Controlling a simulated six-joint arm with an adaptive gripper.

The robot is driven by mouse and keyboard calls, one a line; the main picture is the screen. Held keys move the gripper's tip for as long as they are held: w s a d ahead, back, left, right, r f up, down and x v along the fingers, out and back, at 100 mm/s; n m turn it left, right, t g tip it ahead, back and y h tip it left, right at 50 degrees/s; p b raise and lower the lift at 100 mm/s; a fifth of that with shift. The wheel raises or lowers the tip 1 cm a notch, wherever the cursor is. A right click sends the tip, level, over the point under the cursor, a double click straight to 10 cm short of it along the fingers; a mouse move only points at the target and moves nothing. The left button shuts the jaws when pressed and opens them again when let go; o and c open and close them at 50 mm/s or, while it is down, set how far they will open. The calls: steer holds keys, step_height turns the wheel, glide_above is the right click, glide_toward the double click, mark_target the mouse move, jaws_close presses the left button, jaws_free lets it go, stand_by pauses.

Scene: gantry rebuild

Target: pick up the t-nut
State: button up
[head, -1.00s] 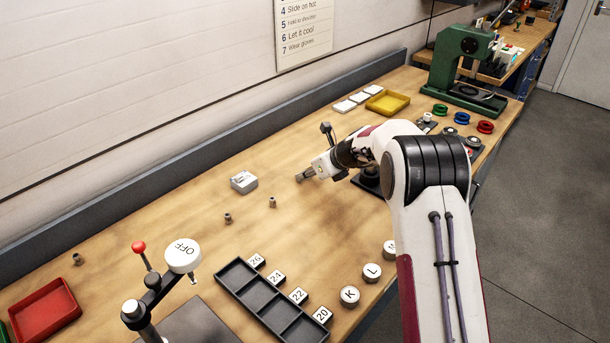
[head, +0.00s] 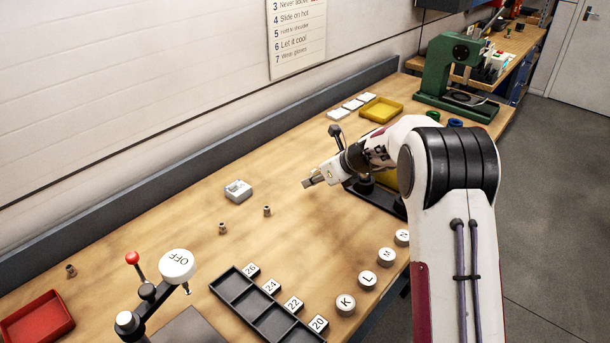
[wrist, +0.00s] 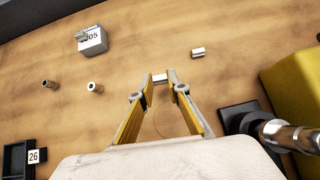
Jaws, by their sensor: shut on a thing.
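My gripper (wrist: 160,79) has its two yellow fingers closed in on a small light-grey metal piece (wrist: 160,77), seemingly the t-nut, held between the fingertips. My gripper (head: 310,183) shows from the side in the head view, over the middle of the bench. There the held piece is too small to make out clearly. How high it is above the wood I cannot tell. Another small metal piece (wrist: 198,52) lies on the bench beyond the fingertips, to the right, apart from them.
Two small metal sleeves (head: 222,228) (head: 267,210) and a grey-white box (head: 238,190) stand left of my gripper. A yellow bin (wrist: 292,88) and a dark base with a rod (wrist: 240,117) are close on the right. A black compartment tray (head: 240,290) is nearer the front.

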steer(key=s+d, duration=0.5)
steer(key=s, duration=0.1)
steer(key=s+d, duration=0.3)
steer(key=s, duration=0.1)
steer(key=shift+d, duration=0.3)
steer(key=shift+w+d, duration=0.1)
stand_by(0.4)
steer(key=shift+w+d+f, duration=0.1)
steer(key=shift+d, duration=0.05)
steer(key=shift+s+d+f+m+h, duration=0.35)
steer(key=shift+s+f+m, duration=0.15)
steer(key=shift+f, duration=0.1)
steer(key=s+r+m+h, duration=0.1)
steer(key=s, duration=0.2)
steer(key=s+r+m+t, duration=0.1)
steer(key=s, duration=0.3)
steer(key=s+r+m+h, duration=0.1)
steer(key=s, duration=0.3)
steer(key=shift+d+m+t+h, duration=0.3)
steer(key=shift+t+h, duration=0.05)
steer(key=shift+t, duration=0.05)
steer(key=shift+s+a+r, duration=0.25)
steer(key=shift+s+r, duration=0.3)
steer(key=shift+s, duration=0.05)
steer(key=shift+s+a+r, duration=0.1)
steer(key=shift+a+r, duration=0.15)
steer(key=shift+r, duration=0.6)
